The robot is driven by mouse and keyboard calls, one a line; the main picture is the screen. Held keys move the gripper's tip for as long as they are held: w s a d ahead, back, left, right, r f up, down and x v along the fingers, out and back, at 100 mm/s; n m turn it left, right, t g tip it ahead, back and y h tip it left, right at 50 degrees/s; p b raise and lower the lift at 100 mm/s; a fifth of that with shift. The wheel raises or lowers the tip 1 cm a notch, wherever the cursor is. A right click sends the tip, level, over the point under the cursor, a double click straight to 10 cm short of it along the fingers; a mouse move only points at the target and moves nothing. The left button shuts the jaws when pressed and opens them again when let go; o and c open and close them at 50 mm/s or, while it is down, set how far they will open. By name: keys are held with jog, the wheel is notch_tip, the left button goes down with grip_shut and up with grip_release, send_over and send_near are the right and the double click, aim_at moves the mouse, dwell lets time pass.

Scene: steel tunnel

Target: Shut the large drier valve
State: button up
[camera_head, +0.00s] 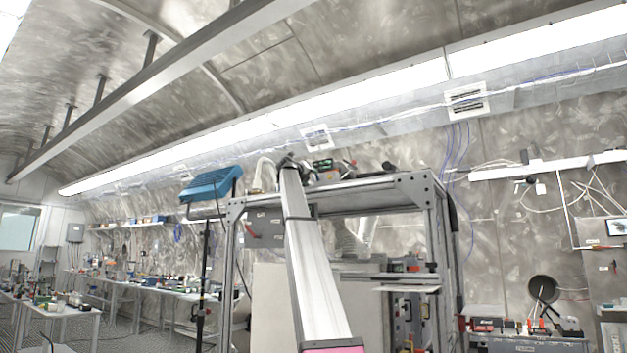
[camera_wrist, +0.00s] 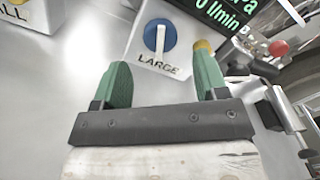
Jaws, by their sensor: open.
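The large drier valve (camera_wrist: 160,36) shows in the wrist view as a round blue knob with a grey bar handle, on a white plate labelled "LARGE". My gripper (camera_wrist: 163,85) is open, its two green fingers pointing toward the plate. The knob lies beyond and between the fingertips, and nothing is between the fingers. Whether a finger touches the plate is hard to tell. In the head view my arm reaches up to the top of an aluminium frame (camera_head: 330,197), and the valve cannot be made out there.
A display with green digits (camera_wrist: 232,10) stands right of the valve plate, with a red knob (camera_wrist: 279,48) further right. Another plate ending in "ALL" (camera_wrist: 18,14) is at the upper left. In the head view a blue box on a stand (camera_head: 210,184) is left of the frame.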

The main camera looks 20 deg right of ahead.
aim_at(315, 179)
jog(key=x, duration=0.4)
jog(key=shift+d, duration=0.1)
jog(key=shift+c, duration=0.4)
jog(key=c, duration=0.9)
jog(key=shift+o, duration=0.2)
jog(key=shift+w+m, duration=0.1)
jog(key=shift+m, duration=2.3)
jog(key=o, duration=0.9)
jog(key=shift+o, duration=0.2)
